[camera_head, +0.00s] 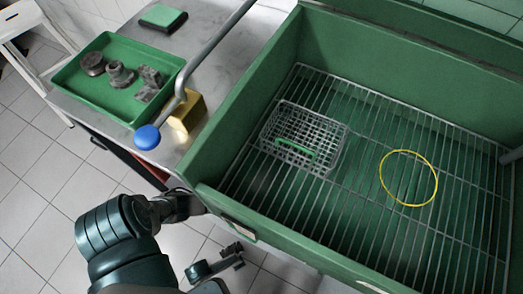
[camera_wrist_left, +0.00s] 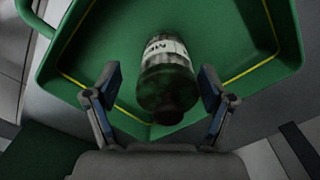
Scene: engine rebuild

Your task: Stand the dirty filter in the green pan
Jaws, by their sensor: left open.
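In the left wrist view, the dirty filter (camera_wrist_left: 165,78) is a dark, grimy cylinder with a pale printed label near its far end. It shows against a green pan (camera_wrist_left: 100,35) with a yellow line along its inside. I cannot tell whether it touches the pan floor. My left gripper (camera_wrist_left: 160,82) is open, with one finger on each side of the filter. A gap shows beside each finger. In the head view neither the filter nor the left fingertips can be made out. A dark jointed part of mine (camera_head: 220,263) shows at the bottom; its jaw state is unclear.
In the head view, a green basin (camera_head: 230,140) with a wire rack holds a grey basket (camera_head: 330,165) and a yellow ring (camera_head: 383,180). A green tray (camera_head: 70,80) of dirty parts, a yellow block (camera_head: 190,112) and a blue-ended lever (camera_head: 147,137) are at left.

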